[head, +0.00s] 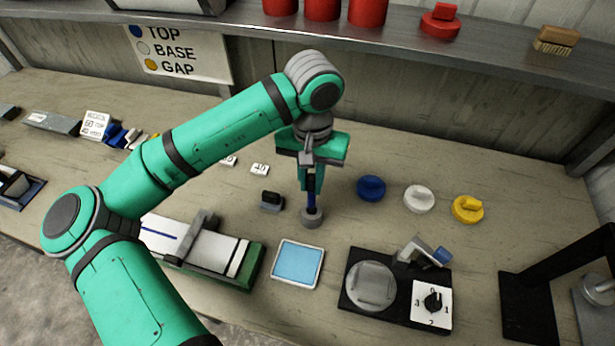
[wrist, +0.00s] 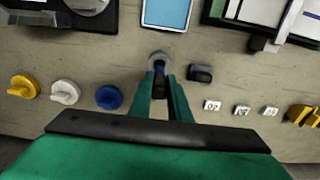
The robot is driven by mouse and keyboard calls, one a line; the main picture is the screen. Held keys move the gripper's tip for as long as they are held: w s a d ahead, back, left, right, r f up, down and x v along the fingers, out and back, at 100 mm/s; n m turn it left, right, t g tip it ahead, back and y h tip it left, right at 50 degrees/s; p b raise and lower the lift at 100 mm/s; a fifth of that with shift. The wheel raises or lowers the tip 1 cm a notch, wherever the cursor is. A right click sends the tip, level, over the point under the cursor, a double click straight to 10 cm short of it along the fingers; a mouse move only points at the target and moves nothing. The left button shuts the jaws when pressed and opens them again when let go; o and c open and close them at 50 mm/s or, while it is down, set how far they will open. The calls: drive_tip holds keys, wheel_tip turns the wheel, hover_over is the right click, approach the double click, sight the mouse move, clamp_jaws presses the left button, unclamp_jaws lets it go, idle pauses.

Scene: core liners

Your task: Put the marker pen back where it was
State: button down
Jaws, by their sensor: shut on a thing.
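My gripper (head: 311,178) is shut on the marker pen (head: 311,192), which is dark blue and held upright. The pen's lower end is at a round grey holder (head: 312,217) on the bench. I cannot tell whether the tip is inside the holder or just above it. In the wrist view my gripper (wrist: 161,88) points down at the same grey holder (wrist: 158,57), and the pen (wrist: 160,69) shows between the fingers.
A small dark block (head: 272,201) stands close left of the holder. Blue (head: 371,188), white (head: 419,198) and yellow (head: 467,209) knobbed discs lie to the right. A blue-topped pad (head: 297,264), a green-based fixture (head: 250,268) and a black dial unit (head: 390,292) stand in front.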

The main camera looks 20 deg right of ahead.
sight(312, 192)
drive_tip(key=shift+f, duration=2.85)
drive_tip(key=shift+f, duration=0.55)
drive_tip(key=c, duration=1.6)
unclamp_jaws()
wheel_tip(312, 192, up, 11)
drive_tip(key=shift+f, duration=0.1)
